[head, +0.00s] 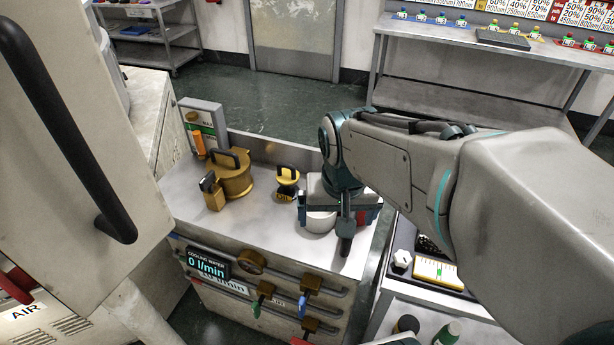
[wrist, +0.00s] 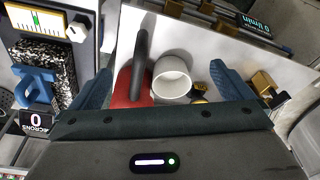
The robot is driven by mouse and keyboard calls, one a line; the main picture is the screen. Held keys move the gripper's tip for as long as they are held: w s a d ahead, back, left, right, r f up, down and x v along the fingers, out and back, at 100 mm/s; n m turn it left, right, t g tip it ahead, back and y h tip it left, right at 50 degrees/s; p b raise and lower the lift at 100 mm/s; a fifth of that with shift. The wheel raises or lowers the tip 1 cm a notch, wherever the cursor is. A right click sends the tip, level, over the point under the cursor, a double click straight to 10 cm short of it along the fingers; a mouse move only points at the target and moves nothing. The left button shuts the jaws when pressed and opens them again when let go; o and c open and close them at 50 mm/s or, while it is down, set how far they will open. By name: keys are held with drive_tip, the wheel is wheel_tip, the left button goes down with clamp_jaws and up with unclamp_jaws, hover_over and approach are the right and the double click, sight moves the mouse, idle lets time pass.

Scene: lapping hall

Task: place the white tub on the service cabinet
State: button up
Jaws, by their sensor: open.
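The white tub (head: 320,223) stands upright on the grey top of the service cabinet (head: 245,220), near its right end. It also shows in the wrist view (wrist: 172,88), with its open mouth toward the camera. My gripper (head: 338,205) is over the tub and hides part of it in the head view. In the wrist view its blue fingers are wide apart, one on each side of the tub, with gaps between. A red item with a dark handle (wrist: 130,88) stands close to the left of the tub, also between the fingers.
On the cabinet stand a brass round pot (head: 232,178), a small brass block (head: 213,196) and a yellow-and-black knob-like item (head: 287,178). Valves and a flow display (head: 207,265) are on its front. A lower trolley with a yellow gauge (head: 437,271) is at right.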

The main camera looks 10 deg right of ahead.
drive_tip(key=w+d+f+m+g, duration=0.15)
drive_tip(key=w+m, duration=0.25)
drive_tip(key=w, duration=0.4)
drive_tip(key=w+f+m+g, duration=0.1)
drive_tip(key=w+f+m, duration=0.3)
drive_tip(key=w, duration=0.5)
drive_tip(key=shift+m, duration=0.4)
drive_tip(key=f, duration=1.3)
drive_tip(key=shift+s, duration=0.2)
drive_tip(key=c, duration=1)
drive_tip(key=shift+o, duration=0.2)
